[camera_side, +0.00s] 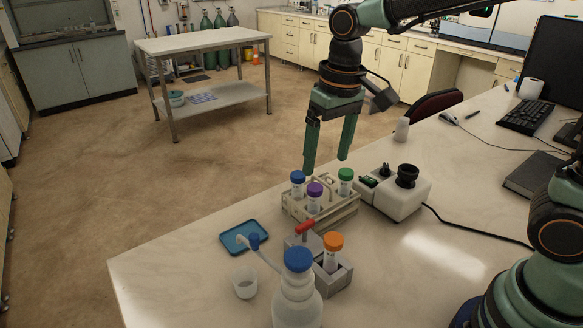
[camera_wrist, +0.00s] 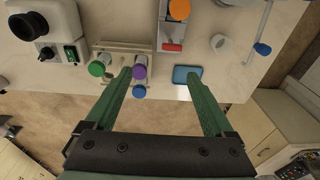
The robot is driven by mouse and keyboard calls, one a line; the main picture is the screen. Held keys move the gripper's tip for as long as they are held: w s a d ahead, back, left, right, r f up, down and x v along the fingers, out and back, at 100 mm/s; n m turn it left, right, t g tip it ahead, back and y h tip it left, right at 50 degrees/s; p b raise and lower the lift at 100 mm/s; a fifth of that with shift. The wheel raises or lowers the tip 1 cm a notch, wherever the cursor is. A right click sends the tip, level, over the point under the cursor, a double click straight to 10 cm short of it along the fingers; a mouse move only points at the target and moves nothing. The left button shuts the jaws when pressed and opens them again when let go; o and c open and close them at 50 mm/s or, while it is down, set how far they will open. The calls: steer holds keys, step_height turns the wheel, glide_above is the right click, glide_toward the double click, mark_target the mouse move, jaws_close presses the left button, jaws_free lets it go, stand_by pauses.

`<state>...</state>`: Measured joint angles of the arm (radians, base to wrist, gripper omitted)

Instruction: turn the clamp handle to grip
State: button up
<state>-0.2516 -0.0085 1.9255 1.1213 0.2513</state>
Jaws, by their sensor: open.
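The clamp handle (camera_side: 306,226) is a short red bar on top of a grey clamp block (camera_side: 338,279) on the bench. An orange-capped tube (camera_side: 333,242) stands upright in the block. In the wrist view the red handle (camera_wrist: 172,47) lies just below the orange cap (camera_wrist: 180,9). My gripper (camera_side: 327,163) is open and empty. It hangs above and behind the tube rack, apart from the handle. In the wrist view my gripper (camera_wrist: 159,76) has its fingers spread wide, with the handle beyond the fingertips. Whether the clamp grips the tube cannot be told.
A beige rack (camera_side: 322,213) with blue-, purple- and green-capped tubes stands between my gripper and the clamp. A white device (camera_side: 398,195) is to its right. A blue tray (camera_side: 232,237), a small cup (camera_side: 245,284) and a blue-capped wash bottle (camera_side: 297,302) surround the clamp's left and front.

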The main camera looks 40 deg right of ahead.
mark_target(305, 223)
steer(key=shift+g, duration=0.6)
steer(key=a+f, duration=0.1)
steer(key=f, duration=0.3)
steer(key=w+a+f, duration=0.1)
steer(key=f, duration=0.4)
steer(key=a+f, duration=0.1)
steer(key=f, duration=0.4)
steer(key=shift+w+f, duration=0.25)
steer(key=c, duration=1.4)
